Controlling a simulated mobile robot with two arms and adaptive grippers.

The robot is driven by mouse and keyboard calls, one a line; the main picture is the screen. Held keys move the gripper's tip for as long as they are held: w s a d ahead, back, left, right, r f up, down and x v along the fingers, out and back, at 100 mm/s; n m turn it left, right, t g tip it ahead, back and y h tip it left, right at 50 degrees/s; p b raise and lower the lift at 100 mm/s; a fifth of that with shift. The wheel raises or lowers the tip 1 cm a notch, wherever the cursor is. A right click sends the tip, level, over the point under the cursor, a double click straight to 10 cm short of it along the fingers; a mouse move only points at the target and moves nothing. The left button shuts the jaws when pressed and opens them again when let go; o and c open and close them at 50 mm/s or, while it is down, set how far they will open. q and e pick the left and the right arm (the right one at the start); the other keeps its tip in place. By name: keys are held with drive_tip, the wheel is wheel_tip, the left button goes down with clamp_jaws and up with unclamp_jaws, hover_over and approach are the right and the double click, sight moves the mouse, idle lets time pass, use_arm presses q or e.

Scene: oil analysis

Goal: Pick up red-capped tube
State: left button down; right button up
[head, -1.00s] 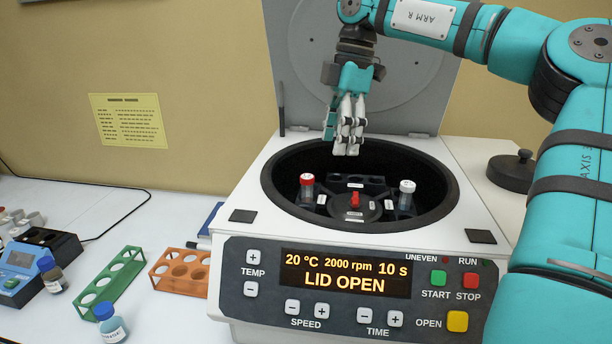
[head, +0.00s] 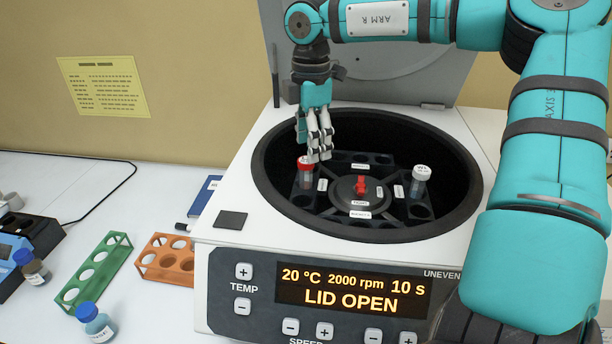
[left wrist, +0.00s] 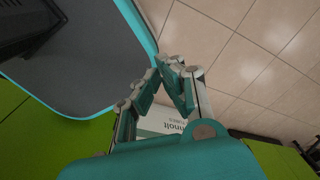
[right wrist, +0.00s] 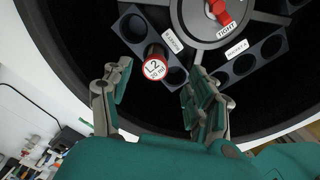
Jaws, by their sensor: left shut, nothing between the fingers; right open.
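The red-capped tube (head: 305,172) stands in the left rotor bucket of the open centrifuge (head: 270,232). In the right wrist view its cap (right wrist: 154,69) is seen from above, marked "L2", with a bucket hole free on either side of it. My right gripper (head: 322,158) points down into the bowl, just right of the red cap in the head view. In the right wrist view the open fingers (right wrist: 158,82) lie on either side of the cap, with gaps. My left gripper (left wrist: 165,65) is shut and empty, away from the centrifuge, above the floor.
A white-capped tube (head: 421,180) stands in the right bucket. The red rotor knob (head: 361,186) is at the centre, and the bowl rim surrounds the rotor. The raised lid (head: 440,75) is behind. Green (head: 107,262) and orange (head: 166,263) racks and a blue-capped bottle (head: 98,324) are at left.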

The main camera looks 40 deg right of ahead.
sight(306, 160)
drive_tip(key=shift+a+f, duration=0.1)
drive_tip(key=shift+f, duration=0.55)
drive_tip(key=shift+f+p, duration=0.15)
drive_tip(key=shift+p, duration=0.15)
drive_tip(key=f, duration=0.1)
drive_tip(key=f+p, duration=0.1)
drive_tip(key=f, duration=0.1)
drive_tip(key=f+p, duration=0.1)
drive_tip(key=shift+w+a+f, duration=0.1)
drive_tip(key=shift+w+f, duration=0.05)
drive_tip(key=shift+w, duration=0.15)
drive_tip(key=shift+f, duration=0.35)
use_arm(q)
drive_tip(key=r, duration=0.2)
drive_tip(key=w+r, duration=0.1)
drive_tip(key=shift+d+r, duration=0.25)
drive_tip(key=shift+d, duration=0.15)
use_arm(e)
drive_tip(key=shift+c, duration=0.3)
drive_tip(key=shift+c, duration=1.1)
drive_tip(key=c, duration=0.9)
use_arm(q)
drive_tip(key=shift+a, duration=0.1)
use_arm(e)
drive_tip(key=shift+o, duration=0.2)
